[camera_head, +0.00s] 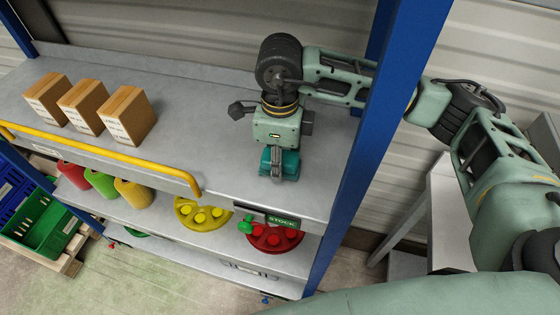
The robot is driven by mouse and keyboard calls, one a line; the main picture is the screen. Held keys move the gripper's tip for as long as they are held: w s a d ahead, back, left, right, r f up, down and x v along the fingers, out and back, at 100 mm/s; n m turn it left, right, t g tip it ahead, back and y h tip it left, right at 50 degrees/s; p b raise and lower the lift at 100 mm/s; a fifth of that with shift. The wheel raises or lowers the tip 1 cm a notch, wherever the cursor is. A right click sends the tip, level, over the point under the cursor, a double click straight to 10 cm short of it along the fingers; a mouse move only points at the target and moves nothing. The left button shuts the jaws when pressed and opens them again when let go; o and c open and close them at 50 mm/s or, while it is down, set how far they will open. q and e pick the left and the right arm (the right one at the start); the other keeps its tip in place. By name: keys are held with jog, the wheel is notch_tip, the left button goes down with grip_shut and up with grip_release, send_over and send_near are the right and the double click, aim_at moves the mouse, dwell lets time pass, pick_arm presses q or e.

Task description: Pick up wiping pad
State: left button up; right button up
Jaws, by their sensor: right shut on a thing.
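My right arm comes in from the right, past the blue rack post, over the grey top shelf (205,105). My right gripper (279,150) points down at the right part of that shelf. It is shut on a teal block-like thing, which I take for the wiping pad (278,165). The gripper body covers its upper part. I cannot tell whether the pad touches the shelf or is just above it. My left gripper is out of view.
Several cardboard boxes (127,115) stand at the left of the top shelf. A yellow rail (100,155) runs along its front edge. The blue post (385,130) stands close to my right arm. The shelf's middle is clear.

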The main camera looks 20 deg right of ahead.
jog(key=shift+r, duration=0.1)
jog(key=shift+c, duration=0.4)
jog(key=shift+r+b, duration=0.55)
jog(key=shift+b, duration=0.05)
notch_tip(320, 180, up, 3)
jog(key=shift+w+f+b, duration=0.1)
jog(key=shift+f+b, duration=0.05)
jog(key=shift+b, duration=0.8)
jog(key=s+d+r+b, duration=0.1)
jog(key=s+d+r, duration=0.1)
jog(key=d, duration=0.3)
jog(key=s+d+r+b, duration=0.2)
jog(key=s+d+r, duration=0.1)
jog(key=d+r, duration=0.2)
jog(key=shift+d, duration=0.35)
